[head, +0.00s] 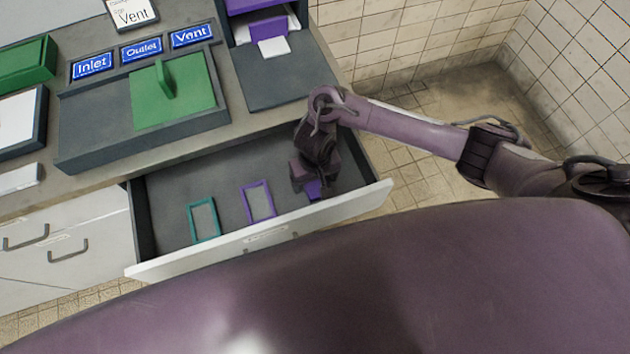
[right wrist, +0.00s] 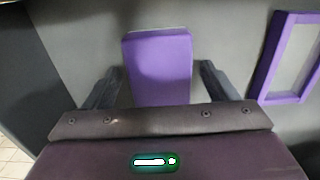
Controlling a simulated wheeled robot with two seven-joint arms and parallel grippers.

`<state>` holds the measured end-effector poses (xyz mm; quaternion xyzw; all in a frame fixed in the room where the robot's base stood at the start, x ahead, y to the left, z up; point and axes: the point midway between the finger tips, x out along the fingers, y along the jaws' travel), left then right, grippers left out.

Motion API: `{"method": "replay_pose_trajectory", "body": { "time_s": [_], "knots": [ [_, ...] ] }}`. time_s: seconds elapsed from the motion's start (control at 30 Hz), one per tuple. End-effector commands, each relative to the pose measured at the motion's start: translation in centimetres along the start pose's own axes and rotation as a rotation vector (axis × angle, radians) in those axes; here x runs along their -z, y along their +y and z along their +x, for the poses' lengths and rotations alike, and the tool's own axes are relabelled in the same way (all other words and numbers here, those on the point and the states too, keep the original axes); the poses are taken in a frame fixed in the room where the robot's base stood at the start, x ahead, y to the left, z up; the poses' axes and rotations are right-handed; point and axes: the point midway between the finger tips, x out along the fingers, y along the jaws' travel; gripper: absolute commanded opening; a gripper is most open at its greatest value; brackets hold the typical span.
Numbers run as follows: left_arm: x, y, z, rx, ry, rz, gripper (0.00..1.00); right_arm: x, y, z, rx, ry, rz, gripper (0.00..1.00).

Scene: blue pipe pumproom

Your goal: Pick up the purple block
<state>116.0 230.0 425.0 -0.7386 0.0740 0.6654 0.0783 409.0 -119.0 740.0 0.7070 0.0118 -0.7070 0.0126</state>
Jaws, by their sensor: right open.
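The purple block (head: 313,189) lies in the open drawer, near its right end, partly hidden by my right gripper in the head view. My right gripper (head: 312,184) reaches down into the drawer over the block. In the right wrist view the purple block (right wrist: 160,68) stands between the two open fingers of my right gripper (right wrist: 160,85), with a gap visible on each side. My left gripper does not show.
The open drawer (head: 170,205) also holds a purple frame (head: 245,204) and a teal frame (head: 191,222), left of the block. The purple frame shows in the right wrist view (right wrist: 266,70). The counter above carries a dark tray with a green plate (head: 190,105) and blue signs (head: 141,49).

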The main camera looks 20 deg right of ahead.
Motion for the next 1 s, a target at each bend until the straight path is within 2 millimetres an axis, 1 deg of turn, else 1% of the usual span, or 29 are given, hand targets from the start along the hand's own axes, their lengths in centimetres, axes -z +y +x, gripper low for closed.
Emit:
{"method": "replay_pose_trajectory", "body": {
  "time_s": [0.03,0.07,0.4,0.63,0.77,0.87,0.97,1.0],
  "knots": [
    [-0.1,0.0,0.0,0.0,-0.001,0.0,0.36,0.0,0.0,0.0,0.0,0.0,0.0,0.77],
    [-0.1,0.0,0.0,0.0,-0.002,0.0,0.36,0.0,0.0,0.0,0.0,0.0,0.0,0.73],
    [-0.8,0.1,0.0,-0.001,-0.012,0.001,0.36,0.0,0.0,0.0,0.0,0.0,0.0,0.29],
    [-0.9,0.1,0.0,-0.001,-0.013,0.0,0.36,0.0,0.0,-0.1,0.001,0.001,0.0,0.29],
    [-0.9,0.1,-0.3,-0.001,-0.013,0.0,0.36,0.1,-0.1,-0.7,0.002,0.002,0.0,0.29],
    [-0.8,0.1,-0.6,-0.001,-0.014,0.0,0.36,0.1,-0.1,-1.8,0.002,0.002,-0.001,0.29],
    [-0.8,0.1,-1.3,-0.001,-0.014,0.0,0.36,0.1,-0.1,-3.5,0.002,0.004,-0.002,0.29],
    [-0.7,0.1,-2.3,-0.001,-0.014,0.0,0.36,0.2,0.0,-4.7,0.0,0.005,-0.001,0.29]
  ]
}}
